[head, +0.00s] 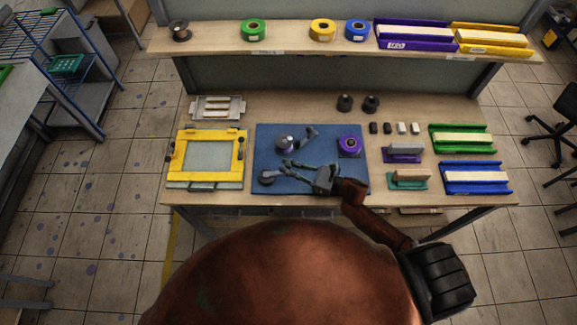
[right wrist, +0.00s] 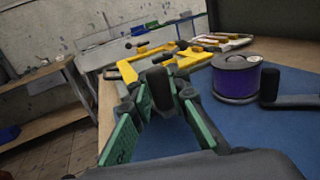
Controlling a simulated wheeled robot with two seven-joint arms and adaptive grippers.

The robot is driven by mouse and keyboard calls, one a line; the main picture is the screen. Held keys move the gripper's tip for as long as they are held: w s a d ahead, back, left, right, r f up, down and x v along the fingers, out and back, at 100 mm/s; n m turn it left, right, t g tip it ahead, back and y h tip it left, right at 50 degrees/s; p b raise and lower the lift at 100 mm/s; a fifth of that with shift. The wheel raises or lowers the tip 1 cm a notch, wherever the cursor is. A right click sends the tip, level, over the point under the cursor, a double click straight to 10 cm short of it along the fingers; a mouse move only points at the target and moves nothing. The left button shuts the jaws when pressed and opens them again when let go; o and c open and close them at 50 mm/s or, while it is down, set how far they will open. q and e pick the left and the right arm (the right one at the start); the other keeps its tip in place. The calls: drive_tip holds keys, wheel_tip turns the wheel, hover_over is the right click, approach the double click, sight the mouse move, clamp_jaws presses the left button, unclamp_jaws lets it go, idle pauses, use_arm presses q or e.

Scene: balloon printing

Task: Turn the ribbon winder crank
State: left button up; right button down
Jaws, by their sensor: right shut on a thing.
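The blue mat (head: 262,134) on the workbench carries the cranked devices. A purple-sided drum with a grey top (head: 285,144) stands on it, with a crank arm and upright black handle (head: 311,131) to its right. The drum (right wrist: 236,80) and handle (right wrist: 269,84) also show in the right wrist view. My right gripper (head: 284,168) reaches in from the right at the mat's front. In the right wrist view its green-padded fingers (right wrist: 158,92) are shut on a black upright handle (right wrist: 160,87). What this handle joins to is mostly hidden. My left gripper is out of view.
A yellow frame (head: 240,160) lies left of the mat. Small stamps (head: 402,153) and green and blue trays (head: 448,188) stand further right. The shelf (head: 290,45) holds several rolls.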

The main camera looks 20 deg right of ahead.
drive_tip(key=shift+s+a+m+t+h+b, duration=0.15)
drive_tip(key=shift+s+m+t+h+b, duration=0.55)
drive_tip(key=shift+m+t+h, duration=0.3)
drive_tip(key=c, duration=1.8)
unclamp_jaws()
drive_tip(key=shift+w, duration=0.1)
drive_tip(key=v, duration=1.2)
drive_tip(key=shift+f, duration=0.1)
